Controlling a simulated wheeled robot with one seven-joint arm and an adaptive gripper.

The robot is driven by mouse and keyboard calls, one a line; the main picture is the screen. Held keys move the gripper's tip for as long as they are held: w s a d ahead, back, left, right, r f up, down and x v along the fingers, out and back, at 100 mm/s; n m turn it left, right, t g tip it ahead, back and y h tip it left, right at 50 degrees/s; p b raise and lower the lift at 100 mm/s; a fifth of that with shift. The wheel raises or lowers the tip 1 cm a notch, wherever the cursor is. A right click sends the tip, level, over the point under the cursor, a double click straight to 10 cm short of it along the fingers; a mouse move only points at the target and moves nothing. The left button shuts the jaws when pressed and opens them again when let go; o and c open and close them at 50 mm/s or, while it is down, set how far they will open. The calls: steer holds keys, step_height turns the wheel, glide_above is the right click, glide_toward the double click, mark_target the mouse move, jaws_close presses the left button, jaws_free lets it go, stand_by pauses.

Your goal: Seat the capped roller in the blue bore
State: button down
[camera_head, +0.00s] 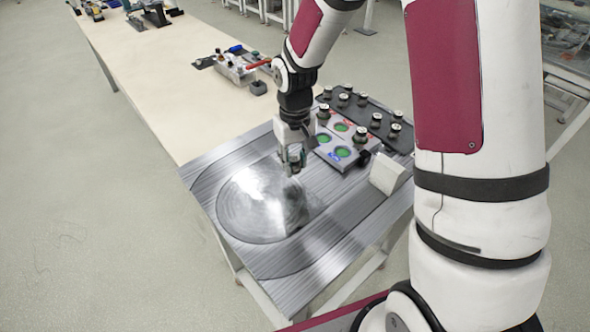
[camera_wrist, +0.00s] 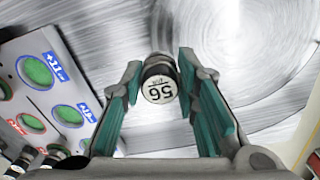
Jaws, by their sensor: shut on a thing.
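A capped roller (camera_wrist: 159,82) with a dark rim and a white cap marked "56" is between the teal fingers of my gripper (camera_wrist: 158,95) in the wrist view. My gripper (camera_head: 293,160) is shut on it and holds it over the brushed metal plate, left of the bore block, in the head view. The grey block (camera_wrist: 62,78) has round bores with green inside. Blue rings and labels mark two bores, a blue bore marked "+11" (camera_wrist: 38,70) and a blue bore marked "+13" (camera_wrist: 68,115). Red rings mark two others.
A dark rack (camera_head: 375,122) with several capped rollers stands behind the block. A pale wedge-shaped piece (camera_head: 388,172) is right of the block. The metal plate (camera_head: 250,235) is bare at the front. Several small items (camera_head: 235,68) lie on the long table farther back.

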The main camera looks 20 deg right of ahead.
mark_target(295, 171)
steer(key=shift+f, duration=1.75)
steer(key=shift+f, duration=0.15)
steer(key=c, duration=1.2)
jaws_free()
steer(key=shift+c, duration=0.2)
